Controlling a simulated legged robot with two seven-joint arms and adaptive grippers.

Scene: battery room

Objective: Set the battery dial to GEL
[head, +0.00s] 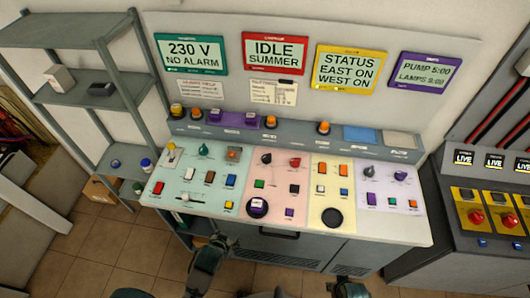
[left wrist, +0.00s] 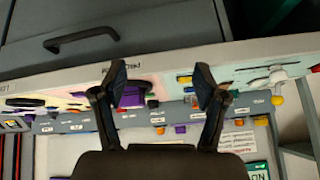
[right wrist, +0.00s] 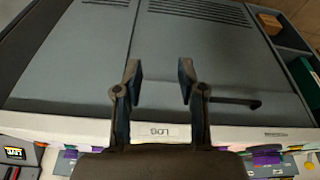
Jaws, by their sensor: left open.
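The control desk (head: 290,225) carries several rotary dials: a teal knob (head: 203,150) on the green section, a black knob (head: 266,159) and a red knob (head: 295,162) on the pink section, a dark knob (head: 369,170) and a purple knob (head: 400,176) on the lilac section. Their lettering is too small to read, so I cannot tell which is the battery dial or its setting. My left gripper (head: 221,240) is open and empty before the desk's front edge; its fingers (left wrist: 160,84) are spread. My right gripper (head: 345,284) is open and empty, lower and further right, facing the cabinet front (right wrist: 160,75).
A grey shelf (head: 80,50) stands at the left. A cabinet with red buttons (head: 477,217) stands at the right. A drawer handle (head: 279,235) is on the desk front. Space above the desktop is clear.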

